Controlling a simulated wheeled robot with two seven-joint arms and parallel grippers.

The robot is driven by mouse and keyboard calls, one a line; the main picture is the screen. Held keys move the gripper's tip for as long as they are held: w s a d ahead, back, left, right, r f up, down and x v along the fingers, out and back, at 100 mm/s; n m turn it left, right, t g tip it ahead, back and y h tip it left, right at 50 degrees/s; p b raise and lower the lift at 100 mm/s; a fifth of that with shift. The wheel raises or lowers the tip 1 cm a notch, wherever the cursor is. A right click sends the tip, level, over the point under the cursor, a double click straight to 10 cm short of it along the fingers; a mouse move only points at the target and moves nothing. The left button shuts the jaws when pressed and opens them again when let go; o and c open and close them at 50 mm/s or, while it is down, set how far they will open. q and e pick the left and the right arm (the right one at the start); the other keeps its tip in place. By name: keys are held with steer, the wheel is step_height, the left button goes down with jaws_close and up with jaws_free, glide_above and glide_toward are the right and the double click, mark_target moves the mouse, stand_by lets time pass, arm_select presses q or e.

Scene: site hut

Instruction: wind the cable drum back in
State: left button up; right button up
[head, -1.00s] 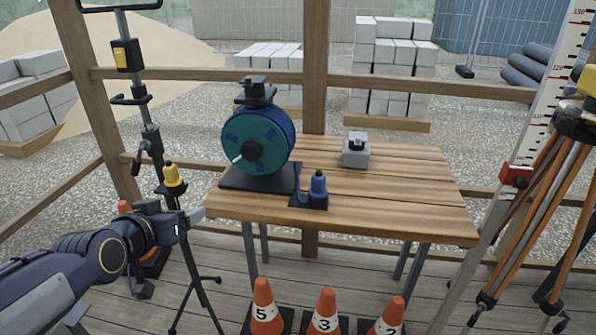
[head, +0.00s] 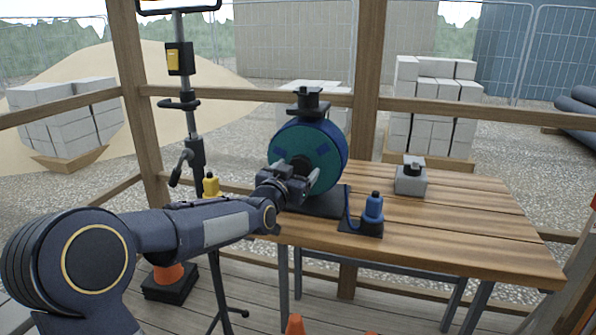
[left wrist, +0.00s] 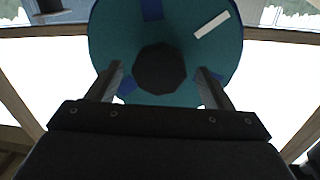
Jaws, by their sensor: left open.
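The cable drum (head: 322,150) is a teal and blue reel on a black base (head: 318,206) on the wooden table. Its cable runs to a blue plug (head: 373,208) in a black holder in front. In the left wrist view the drum's teal face (left wrist: 110,38) shows a dark hub (left wrist: 160,68) and a pale handle (left wrist: 212,25) at upper right. My right gripper is out of view.
The table's right part is clear.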

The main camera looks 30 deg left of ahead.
arm_select(q)
steer(key=shift+w, duration=0.35)
